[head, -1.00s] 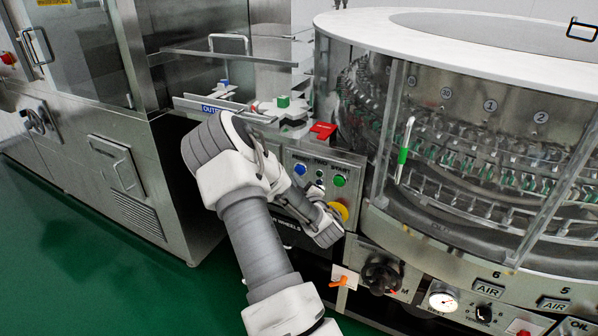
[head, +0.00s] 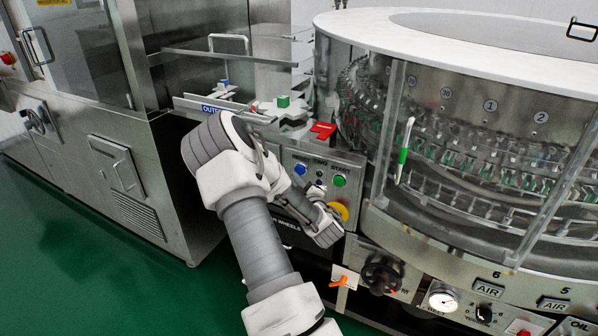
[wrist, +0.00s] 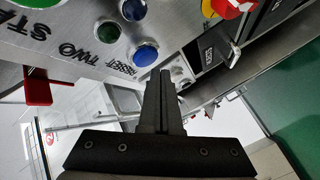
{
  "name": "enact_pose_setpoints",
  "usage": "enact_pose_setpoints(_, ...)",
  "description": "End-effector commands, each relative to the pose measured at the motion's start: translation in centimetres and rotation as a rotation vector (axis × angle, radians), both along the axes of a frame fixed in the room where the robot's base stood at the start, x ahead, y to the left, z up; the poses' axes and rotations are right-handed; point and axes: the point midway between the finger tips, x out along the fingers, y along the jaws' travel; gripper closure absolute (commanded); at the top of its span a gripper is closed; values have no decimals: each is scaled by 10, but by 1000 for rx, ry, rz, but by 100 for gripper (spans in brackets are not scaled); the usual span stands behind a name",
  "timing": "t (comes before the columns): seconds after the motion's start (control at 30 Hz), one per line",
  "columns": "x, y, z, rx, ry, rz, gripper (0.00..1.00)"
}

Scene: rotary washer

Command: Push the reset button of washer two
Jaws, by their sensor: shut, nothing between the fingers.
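In the wrist view the control panel (wrist: 75,62) carries the printed words RESET TWO, upside down. A blue button (wrist: 146,52) sits beside those words. My gripper (wrist: 162,73) is shut and empty. Its tips point at the panel just below and right of this blue button in the picture; I cannot tell whether they touch it. In the head view the panel (head: 356,168) shows a blue button (head: 299,169) and a green button (head: 340,181). My wrist is low in front of the panel there, and I cannot make out the fingertips.
A dark green button (wrist: 107,32) and a second blue button (wrist: 132,9) are close by. A red and yellow stop knob (wrist: 235,8) is to the right. A red bracket (head: 323,130) stands above the panel. The rotary washer (head: 470,150) is on the right.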

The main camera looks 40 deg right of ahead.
Motion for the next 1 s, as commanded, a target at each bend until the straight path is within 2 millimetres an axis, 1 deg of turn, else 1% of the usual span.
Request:
enact_pose_setpoints(0.37, 0, 0, 0, 0, 0, 0, 100)
enact_pose_setpoints(0.63, 3, -7, 0, -1, -1, 0, 100)
enact_pose_setpoints(1.0, 3, -8, 0, 0, 0, 0, 100)
